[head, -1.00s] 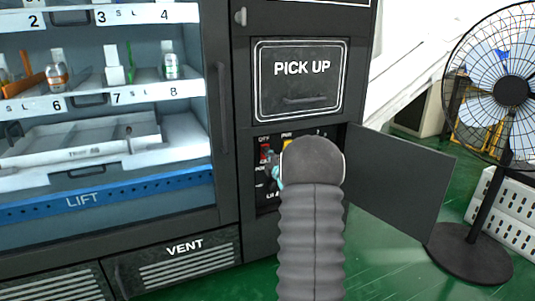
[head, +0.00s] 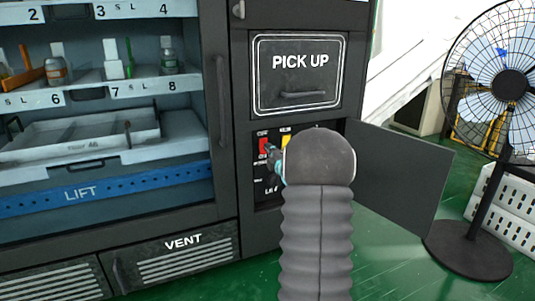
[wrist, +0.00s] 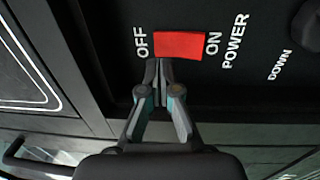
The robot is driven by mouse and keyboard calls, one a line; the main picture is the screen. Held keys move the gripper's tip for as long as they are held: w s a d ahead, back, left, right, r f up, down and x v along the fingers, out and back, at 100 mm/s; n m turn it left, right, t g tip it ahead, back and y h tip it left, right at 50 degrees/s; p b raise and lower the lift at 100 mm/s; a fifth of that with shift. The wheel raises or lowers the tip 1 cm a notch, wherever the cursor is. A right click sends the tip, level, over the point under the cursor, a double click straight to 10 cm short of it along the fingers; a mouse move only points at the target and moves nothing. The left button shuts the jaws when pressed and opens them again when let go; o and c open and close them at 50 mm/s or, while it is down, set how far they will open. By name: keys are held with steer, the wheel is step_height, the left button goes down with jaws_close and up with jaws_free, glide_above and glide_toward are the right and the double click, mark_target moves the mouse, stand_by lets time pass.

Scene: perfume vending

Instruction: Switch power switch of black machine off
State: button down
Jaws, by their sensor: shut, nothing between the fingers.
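The black machine (head: 232,130) has an open compartment below its PICK UP panel. Its red power switch (head: 263,146) is there, partly covered by my gripper (head: 270,152). In the wrist view the red switch (wrist: 184,46) lies between the OFF label (wrist: 142,42) on the left and the ON label (wrist: 213,43) on the right. My gripper (wrist: 162,64) is shut and empty, its fingertips at the switch's lower edge near the OFF end. I cannot tell whether they press on it. The tilt of the switch is not clear.
The compartment's door (head: 398,180) stands open to the right, beside my arm. A yellow switch (head: 286,142) is right of the red one. A round black knob (wrist: 308,25) is near. A fan (head: 490,150) and white crate (head: 508,205) stand further right.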

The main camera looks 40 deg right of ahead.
steer(key=r+v, duration=0.2)
steer(key=v, duration=0.7)
steer(key=shift+s+a+p, duration=0.2)
steer(key=shift+s+p, duration=0.25)
steer(key=shift+s, duration=0.05)
